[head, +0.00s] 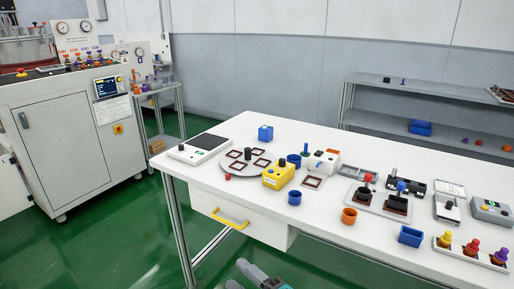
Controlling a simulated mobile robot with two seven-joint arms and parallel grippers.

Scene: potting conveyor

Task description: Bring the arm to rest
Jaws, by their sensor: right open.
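My right gripper (246,265) shows at the bottom edge of the head view, low over the green floor and in front of the white table (225,190). Only its tip end shows; it looks open and empty, and it is apart from the table and everything on it. The rest of the right arm is cut off by the lower edge. My left gripper is not in view.
The table carries a round grey plate with square frames, a yellow box (278,175), blue cups, an orange cup (349,215) and several coloured knobs. A drawer with a yellow handle (230,219) hangs under its front. A grey cabinet (70,140) stands left; green floor between is clear.

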